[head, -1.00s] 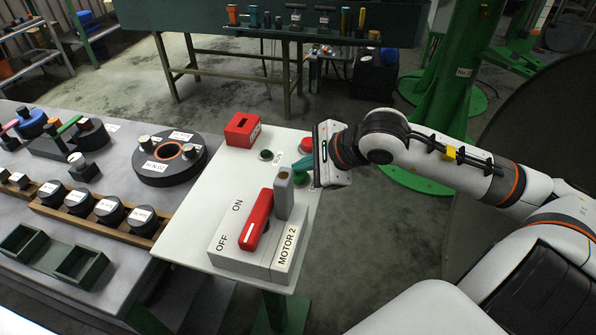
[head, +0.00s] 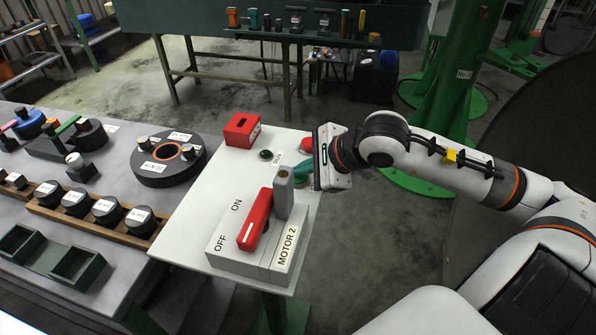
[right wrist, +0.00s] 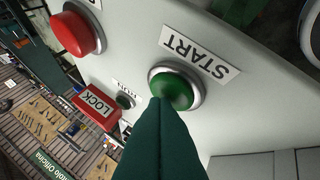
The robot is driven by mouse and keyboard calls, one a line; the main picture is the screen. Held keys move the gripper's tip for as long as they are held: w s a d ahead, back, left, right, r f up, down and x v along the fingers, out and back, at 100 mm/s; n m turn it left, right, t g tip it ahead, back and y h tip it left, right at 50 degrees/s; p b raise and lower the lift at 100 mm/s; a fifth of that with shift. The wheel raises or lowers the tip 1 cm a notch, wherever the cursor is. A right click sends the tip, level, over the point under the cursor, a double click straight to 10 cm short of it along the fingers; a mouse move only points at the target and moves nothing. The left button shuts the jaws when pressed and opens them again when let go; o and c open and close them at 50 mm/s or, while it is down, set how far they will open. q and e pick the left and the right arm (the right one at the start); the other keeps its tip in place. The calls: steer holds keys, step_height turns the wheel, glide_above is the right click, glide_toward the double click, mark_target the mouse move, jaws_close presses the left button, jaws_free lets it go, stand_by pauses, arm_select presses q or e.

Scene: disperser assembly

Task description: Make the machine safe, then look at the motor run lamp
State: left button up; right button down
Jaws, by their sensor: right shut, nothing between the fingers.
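The MOTOR 2 box (head: 262,259) stands on the white panel (head: 190,238). Its red switch handle (head: 256,218) lies slanted, its white-marked lower end beside the OFF label. A grey upright block (head: 283,192) stands beside the handle. The red LOCK box (head: 241,130) is at the panel's back. The small round lamp (head: 265,155) looks dark; it also shows in the right wrist view (right wrist: 125,101). My right gripper (right wrist: 160,103) is shut and empty, its tips at the green START button (right wrist: 175,88); contact is unclear. My left gripper is out of view.
A red button (right wrist: 78,31) sits near START. The grey table (head: 105,275) at left holds a black ring (head: 170,168), several dark knobs in a wooden rack (head: 50,207) and green trays (head: 75,268). A green column (head: 445,95) stands behind my right arm.

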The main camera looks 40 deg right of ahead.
mark_target(304, 180)
stand_by(0.5)
steer(key=shift+r+p, duration=0.55)
steer(key=shift+r, duration=0.6)
step_height(304, 180, up, 5)
steer(key=shift+r+p, duration=0.1)
steer(key=shift+p, duration=1.15)
steer(key=shift+s, duration=0.1)
